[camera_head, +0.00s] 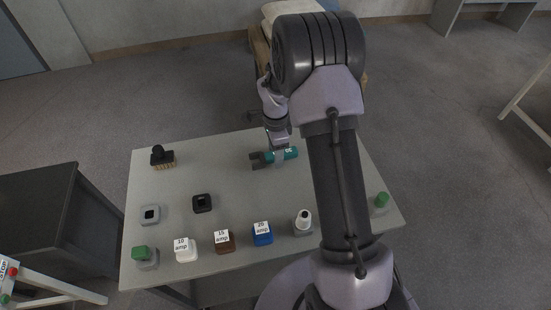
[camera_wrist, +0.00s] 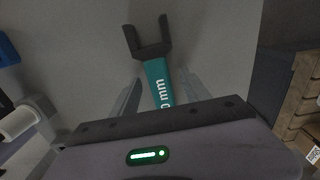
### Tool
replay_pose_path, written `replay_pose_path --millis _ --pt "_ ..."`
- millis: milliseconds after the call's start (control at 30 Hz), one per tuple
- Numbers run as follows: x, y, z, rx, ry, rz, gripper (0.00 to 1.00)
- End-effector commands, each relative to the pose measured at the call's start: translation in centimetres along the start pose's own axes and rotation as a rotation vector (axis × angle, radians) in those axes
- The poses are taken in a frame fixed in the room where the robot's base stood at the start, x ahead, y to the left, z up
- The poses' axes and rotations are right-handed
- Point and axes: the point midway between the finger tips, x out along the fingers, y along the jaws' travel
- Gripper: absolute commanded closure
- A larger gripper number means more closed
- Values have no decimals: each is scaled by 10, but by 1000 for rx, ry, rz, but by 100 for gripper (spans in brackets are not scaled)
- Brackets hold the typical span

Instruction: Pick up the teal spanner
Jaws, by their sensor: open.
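The teal spanner (camera_head: 291,153) lies on the grey table near its far edge, with its dark open jaw pointing left in the head view. In the wrist view the spanner (camera_wrist: 158,80) points up and away, with white lettering on its teal handle. My gripper (camera_head: 279,150) is directly over the handle. In the wrist view the fingers of my gripper (camera_wrist: 158,92) are apart, one on each side of the handle, with gaps showing. The rear end of the handle is hidden behind the gripper body in the wrist view. I cannot tell the exact height of the fingertips.
On the table (camera_head: 235,180) stand a black brush-like item (camera_head: 162,157), a black square socket (camera_head: 202,203), a grey one (camera_head: 150,215), and labelled white (camera_head: 185,250), brown (camera_head: 224,242) and blue (camera_head: 262,234) blocks. A wooden pallet-like stack (camera_wrist: 300,100) is beyond the table edge.

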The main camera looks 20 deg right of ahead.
Motion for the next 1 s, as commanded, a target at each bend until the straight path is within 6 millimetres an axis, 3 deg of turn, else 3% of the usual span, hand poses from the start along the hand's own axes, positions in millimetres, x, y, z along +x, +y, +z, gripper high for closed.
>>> replay_pose_path --millis 67,333,1000 --pt "-2 0 0 0 0 0 45" --pt "-2 0 0 0 0 0 98" --pt "-2 0 0 0 0 0 100"
